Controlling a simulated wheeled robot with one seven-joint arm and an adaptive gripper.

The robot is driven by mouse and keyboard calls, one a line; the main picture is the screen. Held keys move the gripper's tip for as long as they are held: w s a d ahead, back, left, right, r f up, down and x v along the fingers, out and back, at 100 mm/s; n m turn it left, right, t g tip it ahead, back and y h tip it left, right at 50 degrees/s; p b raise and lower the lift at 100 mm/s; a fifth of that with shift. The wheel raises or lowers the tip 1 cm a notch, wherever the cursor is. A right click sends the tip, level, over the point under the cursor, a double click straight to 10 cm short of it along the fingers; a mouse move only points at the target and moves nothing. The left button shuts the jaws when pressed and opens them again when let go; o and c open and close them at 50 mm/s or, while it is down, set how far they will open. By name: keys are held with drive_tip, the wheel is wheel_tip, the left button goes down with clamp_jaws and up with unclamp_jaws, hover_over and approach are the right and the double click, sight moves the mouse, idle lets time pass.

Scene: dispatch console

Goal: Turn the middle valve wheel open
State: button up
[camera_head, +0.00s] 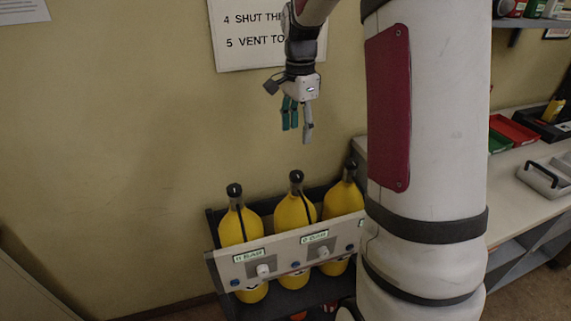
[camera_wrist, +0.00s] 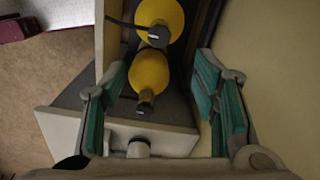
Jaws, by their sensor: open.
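Three yellow cylinders stand in a rack, each with a dark valve on top. The middle valve wheel (camera_head: 296,176) is a small black knob on the middle cylinder (camera_head: 294,211). My gripper (camera_head: 299,128) hangs above it, fingers pointing down, open and empty, clear of the valves. In the wrist view my fingers (camera_wrist: 162,85) spread to either side, with two dark valves between or beyond them: a nearer one (camera_wrist: 145,102) and a farther one (camera_wrist: 158,37). I cannot tell for certain which is the middle one there. The left valve (camera_head: 234,190) is in plain view; the right valve (camera_head: 351,166) sits beside my arm.
A pale front panel (camera_head: 287,253) on the rack carries "0 BAR" labels and knobs. My column hides its right end. The wall (camera_head: 120,130) is close behind the rack. A counter (camera_head: 530,185) with trays stands right. Air around my gripper is free.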

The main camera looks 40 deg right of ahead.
sight(297, 174)
wheel_tip(297, 174, down, 14)
drive_tip(key=shift+r+p, duration=0.2)
drive_tip(key=shift+p, duration=0.3)
drive_tip(key=shift+c, duration=0.5)
drive_tip(key=c, duration=1.1)
